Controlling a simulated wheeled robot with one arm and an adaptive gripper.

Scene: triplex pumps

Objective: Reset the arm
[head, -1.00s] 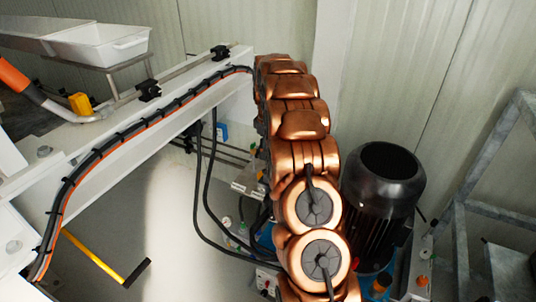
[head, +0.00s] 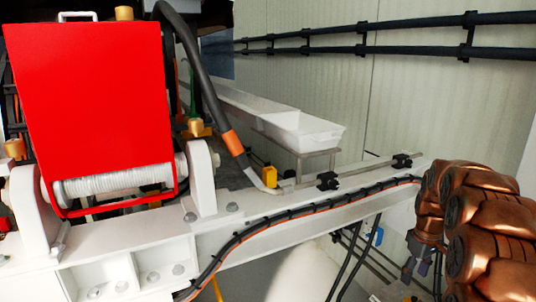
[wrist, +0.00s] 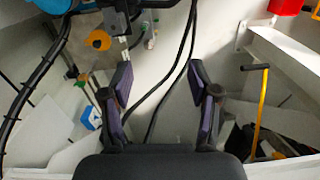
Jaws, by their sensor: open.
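My copper-coloured arm (head: 480,225) stands at the right edge of the head view, folded, with its links bunched together. My gripper (wrist: 162,80) shows in the wrist view, with its two dark fingers spread wide apart. Nothing is between the fingers; pale floor and black cables (wrist: 172,75) show beyond them. I cannot make out the gripper clearly in the head view.
A large red panel (head: 90,100) and a white rope drum (head: 110,187) stand at left. A white beam (head: 290,230) carries cables across the middle. White trays (head: 305,133) stand behind it. A yellow-handled tool (wrist: 261,110) shows in the wrist view.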

